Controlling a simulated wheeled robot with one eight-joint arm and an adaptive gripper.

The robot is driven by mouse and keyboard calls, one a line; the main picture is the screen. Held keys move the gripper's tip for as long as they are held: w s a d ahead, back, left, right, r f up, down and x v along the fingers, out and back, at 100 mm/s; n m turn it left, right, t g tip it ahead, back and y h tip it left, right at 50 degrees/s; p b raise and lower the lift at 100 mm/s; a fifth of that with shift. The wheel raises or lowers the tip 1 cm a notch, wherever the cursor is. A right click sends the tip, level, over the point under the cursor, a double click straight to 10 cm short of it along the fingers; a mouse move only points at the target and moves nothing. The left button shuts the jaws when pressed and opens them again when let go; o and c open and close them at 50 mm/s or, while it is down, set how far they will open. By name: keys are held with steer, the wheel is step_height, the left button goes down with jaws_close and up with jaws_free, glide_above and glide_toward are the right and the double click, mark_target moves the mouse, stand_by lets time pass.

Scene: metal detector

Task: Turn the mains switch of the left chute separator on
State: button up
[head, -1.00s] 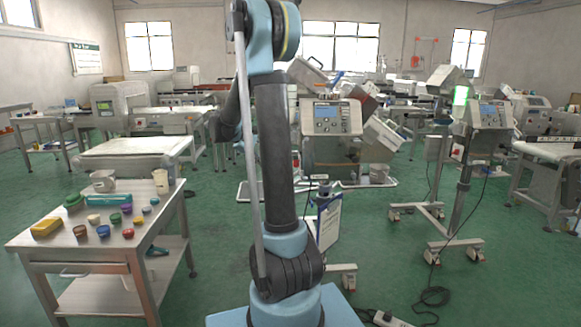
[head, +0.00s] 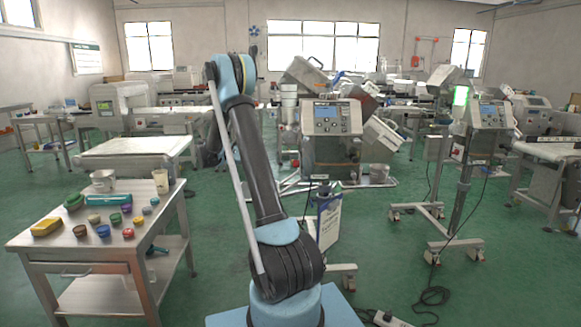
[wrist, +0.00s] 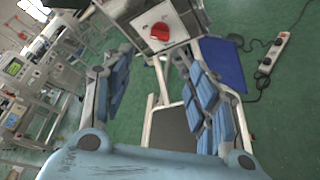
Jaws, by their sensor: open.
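In the wrist view, a red rotary switch (wrist: 160,32) sits on a white plate on a grey box, just past my fingertips and between their lines. My gripper (wrist: 152,60) is open and empty, its two blue-padded fingers spread apart. The fingers look clear of the switch, though the exact gap cannot be told. In the head view, the left chute separator (head: 332,118), with its grey display panel, stands in the middle behind my arm. The right one (head: 490,115) stands to the right. My gripper is not distinguishable in the head view.
A signboard (head: 329,222) stands low before the left separator. A power strip (head: 390,319) with a black cable lies on the green floor; it also shows in the wrist view (wrist: 273,55). A steel cart (head: 90,262) with small containers is at left.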

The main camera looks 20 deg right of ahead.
mark_target(296, 164)
steer(key=x, duration=1.6)
steer(key=shift+d, duration=0.3)
steer(key=c, duration=1.1)
steer(key=shift+o, duration=0.2)
steer(key=shift+f, duration=0.1)
